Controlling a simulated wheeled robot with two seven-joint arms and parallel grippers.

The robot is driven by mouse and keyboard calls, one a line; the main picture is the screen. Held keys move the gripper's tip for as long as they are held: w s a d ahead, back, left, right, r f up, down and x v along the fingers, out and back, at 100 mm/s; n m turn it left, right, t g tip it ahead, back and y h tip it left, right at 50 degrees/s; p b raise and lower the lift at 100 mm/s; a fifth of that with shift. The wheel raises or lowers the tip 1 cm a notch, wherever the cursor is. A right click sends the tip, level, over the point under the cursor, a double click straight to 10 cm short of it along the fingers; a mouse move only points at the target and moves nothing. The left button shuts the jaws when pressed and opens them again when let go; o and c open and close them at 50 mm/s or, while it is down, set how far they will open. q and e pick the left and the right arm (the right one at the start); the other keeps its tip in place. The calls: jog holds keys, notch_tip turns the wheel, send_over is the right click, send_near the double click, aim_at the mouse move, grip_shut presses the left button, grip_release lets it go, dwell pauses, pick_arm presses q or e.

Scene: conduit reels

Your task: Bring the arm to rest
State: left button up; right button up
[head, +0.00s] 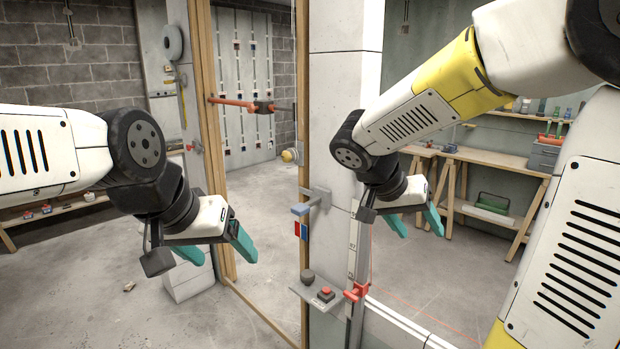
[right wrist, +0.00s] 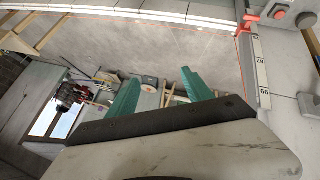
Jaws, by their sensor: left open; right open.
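My left gripper (head: 218,249) is at the left of the head view, its teal fingers apart and empty, pointing down in front of the wooden door frame. My right gripper (head: 416,227) is right of the white wall post, also with teal fingers apart and nothing between them. It also shows in the right wrist view (right wrist: 160,88), with bare floor and room items beyond the fingers. My right arm (head: 410,122) comes in from the upper right, bent at the elbow. My left arm (head: 50,150) reaches in from the left edge. Neither gripper touches anything that I can see.
A white post (head: 335,95) stands mid-view. It carries a small shelf (head: 318,297) with a red button (head: 326,294), a bracket (head: 305,207) and a red clamp (head: 356,292) on a ruler strip. A wooden workbench (head: 490,158) stands at the back right. Concrete floor lies open at the left.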

jog(key=s+a+r+n+t+y, duration=0.2)
jog(key=s+a+n+y, duration=0.4)
jog(key=s+y, duration=0.3)
jog(key=shift+s+a+n+t, duration=0.3)
jog(key=shift+s+a+t, duration=0.35)
jog(key=shift+s, duration=0.7)
jog(key=shift+r, duration=0.1)
